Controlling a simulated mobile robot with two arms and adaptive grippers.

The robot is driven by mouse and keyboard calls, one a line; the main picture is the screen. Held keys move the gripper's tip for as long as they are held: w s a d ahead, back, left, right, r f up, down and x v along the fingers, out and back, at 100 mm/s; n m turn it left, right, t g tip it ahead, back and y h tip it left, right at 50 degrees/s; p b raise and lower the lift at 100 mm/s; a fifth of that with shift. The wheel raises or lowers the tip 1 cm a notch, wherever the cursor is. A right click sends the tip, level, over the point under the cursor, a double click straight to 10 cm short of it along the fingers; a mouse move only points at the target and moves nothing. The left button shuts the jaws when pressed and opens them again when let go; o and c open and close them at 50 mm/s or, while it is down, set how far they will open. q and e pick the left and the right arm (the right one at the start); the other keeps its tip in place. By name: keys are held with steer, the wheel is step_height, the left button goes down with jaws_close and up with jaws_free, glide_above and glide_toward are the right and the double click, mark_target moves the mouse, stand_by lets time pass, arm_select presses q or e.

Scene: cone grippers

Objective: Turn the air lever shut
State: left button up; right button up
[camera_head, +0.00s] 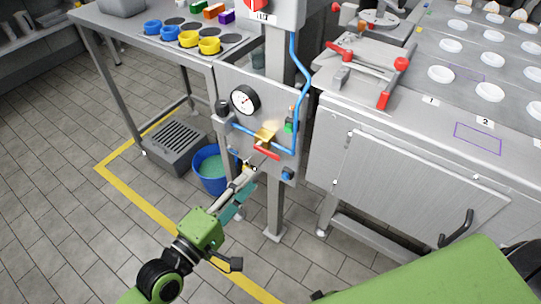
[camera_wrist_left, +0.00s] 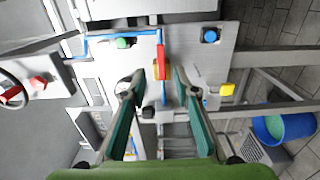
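The air lever is a red handle (camera_head: 266,151) beside a brass-coloured valve piece (camera_head: 264,137) on the grey panel, in line with blue piping. In the left wrist view the red lever (camera_wrist_left: 161,56) lies just ahead of the fingertips, near the middle of the gap. My left gripper (camera_head: 247,176) reaches up toward the lever from below left. In its wrist view my left gripper (camera_wrist_left: 160,78) is open, with its two teal fingers apart and nothing clearly held. Contact with the lever cannot be told. My right gripper is out of view.
A round gauge (camera_head: 244,99), a green button (camera_head: 289,127) and a blue knob (camera_head: 287,174) sit on the panel near the lever. A blue bucket (camera_head: 207,181) stands on the floor left of it. A metal workbench (camera_head: 415,165) is close on the right.

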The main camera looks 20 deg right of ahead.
mark_target(271, 156)
arm_select(q)
steer(key=x, duration=1.1)
jaws_close()
